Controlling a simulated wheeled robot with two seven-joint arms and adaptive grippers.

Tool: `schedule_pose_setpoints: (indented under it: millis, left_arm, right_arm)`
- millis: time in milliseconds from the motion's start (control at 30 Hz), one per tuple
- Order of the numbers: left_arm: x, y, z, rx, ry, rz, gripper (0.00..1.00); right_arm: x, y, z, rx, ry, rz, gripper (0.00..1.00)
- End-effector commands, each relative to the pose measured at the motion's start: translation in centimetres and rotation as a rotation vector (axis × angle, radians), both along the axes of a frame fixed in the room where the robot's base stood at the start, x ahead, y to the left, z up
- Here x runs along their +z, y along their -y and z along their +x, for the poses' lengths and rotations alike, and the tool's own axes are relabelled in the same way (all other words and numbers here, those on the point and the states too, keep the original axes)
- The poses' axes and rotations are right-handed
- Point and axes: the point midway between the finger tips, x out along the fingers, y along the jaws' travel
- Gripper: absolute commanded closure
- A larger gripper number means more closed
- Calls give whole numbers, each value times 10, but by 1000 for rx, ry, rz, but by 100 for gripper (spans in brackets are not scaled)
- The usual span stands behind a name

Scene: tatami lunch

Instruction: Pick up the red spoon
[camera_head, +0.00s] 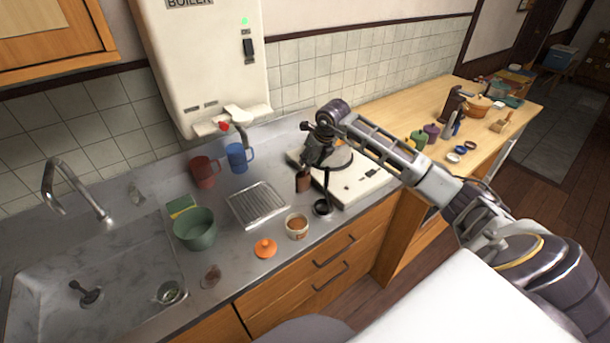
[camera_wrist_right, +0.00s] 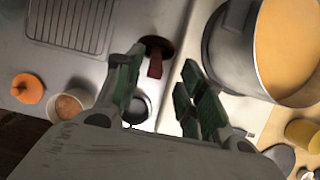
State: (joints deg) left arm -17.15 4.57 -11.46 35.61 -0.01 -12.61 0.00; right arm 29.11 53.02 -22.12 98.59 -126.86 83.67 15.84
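A dark red, spoon-like piece (camera_wrist_right: 155,62) with a darker rounded end shows between and beyond my right fingertips in the right wrist view. In the head view a dark red-brown piece (camera_head: 303,181) stands out just below my right gripper (camera_head: 318,155), between the drain rack and the stove. I cannot tell its full shape, as the gripper covers part of it. My right gripper (camera_wrist_right: 163,65) is open, its two green-dark fingers spread apart; contact with the piece cannot be made out. My left gripper is not in view.
A large pot (camera_wrist_right: 225,55) with orange contents stands close to the right fingers on the stove (camera_head: 365,185). A small bowl (camera_head: 297,226), orange lid (camera_head: 265,248), drain rack (camera_head: 250,208), green pot (camera_head: 194,230), red mug (camera_head: 205,172) and blue mug (camera_head: 237,158) stand left.

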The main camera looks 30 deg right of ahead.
Motion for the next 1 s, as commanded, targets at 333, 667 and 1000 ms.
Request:
schedule_pose_setpoints:
  millis: [333,667,1000]
  left_arm:
    - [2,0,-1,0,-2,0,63]
    - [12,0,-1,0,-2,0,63]
    - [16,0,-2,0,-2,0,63]
  right_arm:
    - [-3,-1,2,-1,-1,0,61]
    - [-25,-8,13,0,-3,2,61]
    - [-46,-9,22,0,0,0,61]
